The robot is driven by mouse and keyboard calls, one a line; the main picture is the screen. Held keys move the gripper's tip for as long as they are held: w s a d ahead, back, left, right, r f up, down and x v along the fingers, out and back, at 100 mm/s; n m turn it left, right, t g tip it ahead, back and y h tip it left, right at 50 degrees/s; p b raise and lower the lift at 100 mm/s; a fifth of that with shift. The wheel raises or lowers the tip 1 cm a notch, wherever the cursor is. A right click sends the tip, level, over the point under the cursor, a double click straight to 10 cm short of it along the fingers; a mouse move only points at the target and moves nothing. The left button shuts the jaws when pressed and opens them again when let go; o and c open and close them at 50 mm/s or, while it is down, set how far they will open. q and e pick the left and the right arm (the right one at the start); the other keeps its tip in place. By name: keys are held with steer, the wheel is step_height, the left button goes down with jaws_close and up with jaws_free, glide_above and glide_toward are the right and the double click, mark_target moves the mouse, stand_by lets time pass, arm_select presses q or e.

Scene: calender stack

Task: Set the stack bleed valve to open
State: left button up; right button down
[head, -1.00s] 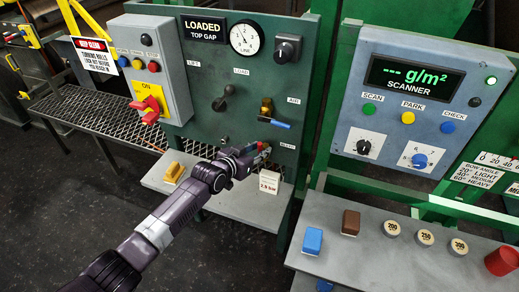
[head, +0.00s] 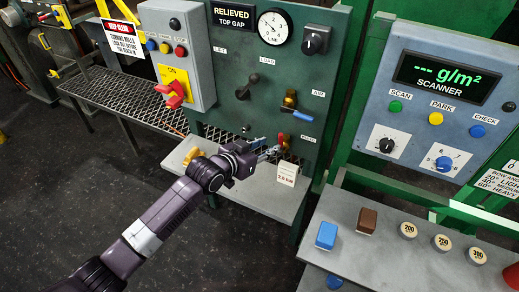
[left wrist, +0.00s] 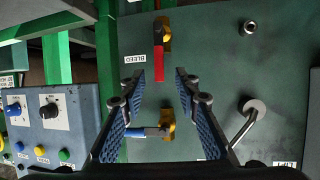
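The bleed valve has a red lever handle (left wrist: 158,66) on a brass body (left wrist: 163,30), beside the BLEED label (left wrist: 135,59) in the left wrist view. The lever runs from the body toward the picture's middle there. In the head view the red handle (head: 285,141) stands roughly upright, its lower part hidden behind my gripper. My left gripper (head: 272,150) is just in front of it. In the left wrist view its two blue-padded fingers (left wrist: 149,106) are spread apart, with the red handle showing in the gap beyond their tips. My right gripper is not in view.
The blue-handled air valve (head: 300,114) sits above the bleed valve. A shelf (head: 262,200) with a small tag (head: 287,174) lies below. The scanner box (head: 440,95) stands to the right.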

arm_select(q)
steer(key=shift+v, duration=2)
steer(key=shift+w+f, duration=0.1)
steer(key=s+a+f+n+g+y, duration=0.15)
steer(key=a+f, duration=0.25)
steer(key=f, duration=0.6)
steer(key=s+a+f+n+y, duration=0.15)
steer(key=a+f, duration=0.25)
steer(key=f, duration=0.6)
steer(key=s+a+f+g+y+b, duration=0.1)
steer(key=s+a+f, duration=0.2)
steer(key=s+f, duration=0.35)
steer(key=s+a+f+g+y, duration=0.1)
steer(key=s+a+f, duration=0.25)
steer(key=f, duration=0.55)
steer(key=s+a+f+n+g+y, duration=0.1)
steer(key=s+a+f+g, duration=0.1)
steer(key=s+f, duration=0.7)
steer(key=s+a+f+g+y, duration=0.15)
steer(key=s+f, duration=0.35)
steer(key=s, duration=0.7)
steer(key=s+f+g, duration=0.1)
steer(key=s+f, duration=0.2)
steer(key=s, duration=0.8)
steer(key=s+f+g, duration=0.2)
steer(key=s+f, duration=0.1)
steer(key=s, duration=0.8)
steer(key=shift+a+f+b, duration=0.25)
steer(key=shift+a+b, duration=0.2)
